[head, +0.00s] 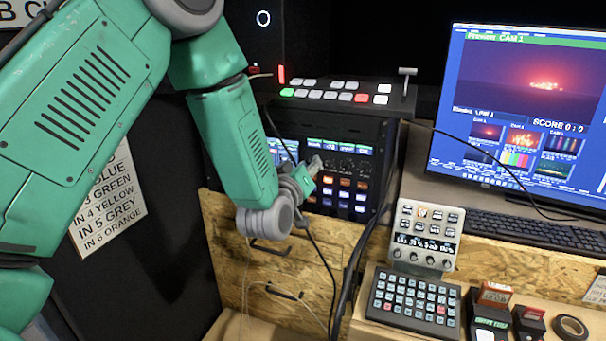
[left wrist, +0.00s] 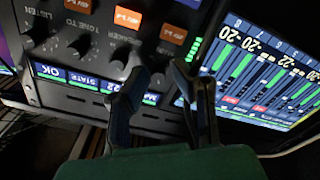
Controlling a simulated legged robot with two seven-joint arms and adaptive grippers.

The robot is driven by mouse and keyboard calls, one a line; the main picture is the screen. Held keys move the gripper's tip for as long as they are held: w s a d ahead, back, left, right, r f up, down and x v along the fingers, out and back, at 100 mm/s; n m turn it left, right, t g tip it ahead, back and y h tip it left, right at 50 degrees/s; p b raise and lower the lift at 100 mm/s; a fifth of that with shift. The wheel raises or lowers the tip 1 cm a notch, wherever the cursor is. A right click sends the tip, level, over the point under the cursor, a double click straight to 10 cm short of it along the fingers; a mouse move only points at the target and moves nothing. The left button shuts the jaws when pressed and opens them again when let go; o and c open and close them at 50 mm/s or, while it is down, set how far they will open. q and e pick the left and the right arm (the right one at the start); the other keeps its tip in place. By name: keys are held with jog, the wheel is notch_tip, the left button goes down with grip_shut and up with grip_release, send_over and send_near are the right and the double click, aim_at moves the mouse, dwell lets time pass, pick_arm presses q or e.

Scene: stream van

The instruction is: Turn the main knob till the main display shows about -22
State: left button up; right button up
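The left gripper (head: 312,168) is at the front of the black rack unit (head: 352,150) in the head view. In the left wrist view its two dark fingers (left wrist: 160,70) are apart, tips close to the panel. Dark knobs (left wrist: 80,46) sit in a row beside the fingers. I cannot make out which knob is the main one, or whether a knob is between the tips. A narrow display strip (left wrist: 72,80) below the knobs shows "OK", "STATE" and a number like 22. A finger partly covers it, and I cannot read a minus sign. The right gripper is not in view.
A level-meter screen (left wrist: 262,75) showing -20 figures is right of the fingers. A button switcher (head: 330,92) tops the rack. Cables (head: 322,255) hang before the wooden drawers. A monitor (head: 530,110), keyboard (head: 530,232) and button pads (head: 412,302) are at right.

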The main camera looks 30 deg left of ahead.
pick_arm(q)
jog(key=v, duration=1.1)
jog(key=shift+s, duration=0.2)
jog(key=shift+f, duration=0.1)
jog(key=s+d+f+m+g+h, duration=0.25)
jog(key=s+f+g, duration=0.25)
jog(key=f, duration=0.7)
jog(key=s+d+f+m+g+h, duration=0.1)
jog(key=s+d+f+m+g, duration=0.25)
jog(key=f, duration=0.85)
jog(key=s+f+m+g, duration=0.1)
jog(key=s+f+g, duration=0.3)
jog(key=s, duration=0.5)
jog(key=s+f+m+g, duration=0.2)
jog(key=s+f+g, duration=0.2)
jog(key=s+f, duration=0.3)
jog(key=s+h, duration=0.1)
jog(key=s, duration=0.2)
jog(key=shift+s+d+m, duration=0.2)
jog(key=shift+s+m, duration=0.1)
jog(key=shift+w, duration=0.1)
